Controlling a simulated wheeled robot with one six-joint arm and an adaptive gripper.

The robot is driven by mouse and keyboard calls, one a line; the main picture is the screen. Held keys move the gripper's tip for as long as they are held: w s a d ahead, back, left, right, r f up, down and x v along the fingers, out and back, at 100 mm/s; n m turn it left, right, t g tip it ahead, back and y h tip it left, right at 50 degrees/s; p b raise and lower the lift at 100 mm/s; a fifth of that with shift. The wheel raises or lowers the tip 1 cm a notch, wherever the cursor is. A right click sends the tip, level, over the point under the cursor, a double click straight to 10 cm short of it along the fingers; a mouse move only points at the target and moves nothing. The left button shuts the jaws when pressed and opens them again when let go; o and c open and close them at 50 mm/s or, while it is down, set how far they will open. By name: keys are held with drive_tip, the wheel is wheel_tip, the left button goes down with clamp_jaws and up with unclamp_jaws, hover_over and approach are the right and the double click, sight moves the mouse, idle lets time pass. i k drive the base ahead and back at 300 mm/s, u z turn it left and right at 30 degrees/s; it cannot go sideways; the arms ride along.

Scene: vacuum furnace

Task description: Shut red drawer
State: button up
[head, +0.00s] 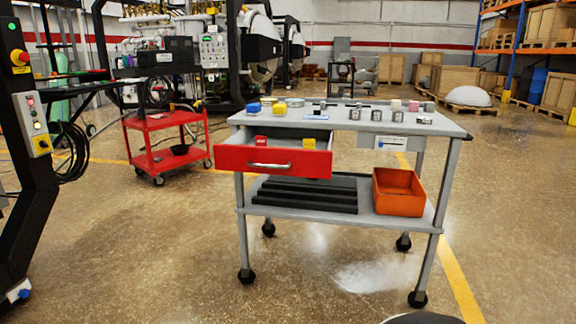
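The red drawer (230,160) is at the left of the grey wheeled workbench (352,123) in the head view. It is pulled out toward me. Its red front carries a silver bar handle (269,165). A small red block (261,139) and a small yellow block (309,143) show inside the drawer. My gripper is not in view, so I cannot see its fingers.
A grey drawer (390,142) at the bench's right looks closed. An orange bin (398,192) and black bars (306,195) sit on the lower shelf. Small parts cover much of the top. A red cart (166,160) stands behind left. Floor in front is clear.

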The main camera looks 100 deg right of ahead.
sight(239, 152)
drive_tip(key=z, duration=3.1)
drive_tip(key=k, duration=1.25)
drive_tip(key=z, duration=0.05)
drive_tip(key=i, duration=0.4)
drive_tip(key=z, duration=0.7)
drive_tip(key=i, duration=1.25)
drive_tip(key=u, duration=0.55)
